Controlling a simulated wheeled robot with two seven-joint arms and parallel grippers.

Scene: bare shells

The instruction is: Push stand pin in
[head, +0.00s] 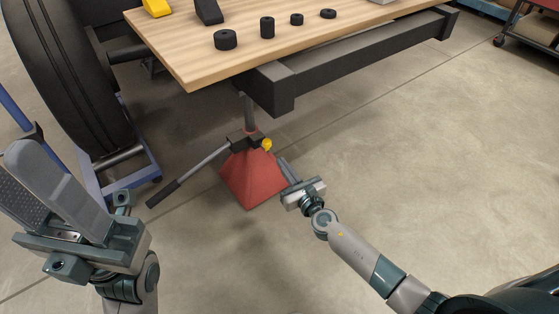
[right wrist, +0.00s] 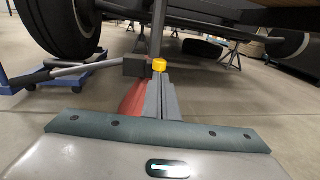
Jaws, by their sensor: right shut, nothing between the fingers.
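The red pyramid-shaped stand (head: 252,181) stands on the floor under the table's near corner, with a post rising from it. A yellow pin knob (head: 267,144) sits on the dark block at its top. A lever with a black grip (head: 163,194) sticks out to the left from that block. My right gripper (head: 284,163) is shut and empty, its fingertips just beside and below the knob. In the right wrist view the knob (right wrist: 159,65) appears right at the tips of the shut fingers (right wrist: 162,80); contact cannot be told. My left gripper (head: 50,175) is at the left, away from the stand.
A wooden tabletop (head: 180,60) with several black cylindrical parts overhangs the stand, on a dark frame beam (head: 350,60). A large tire (head: 75,90) stands at left on a blue wheeled dolly (head: 150,190).

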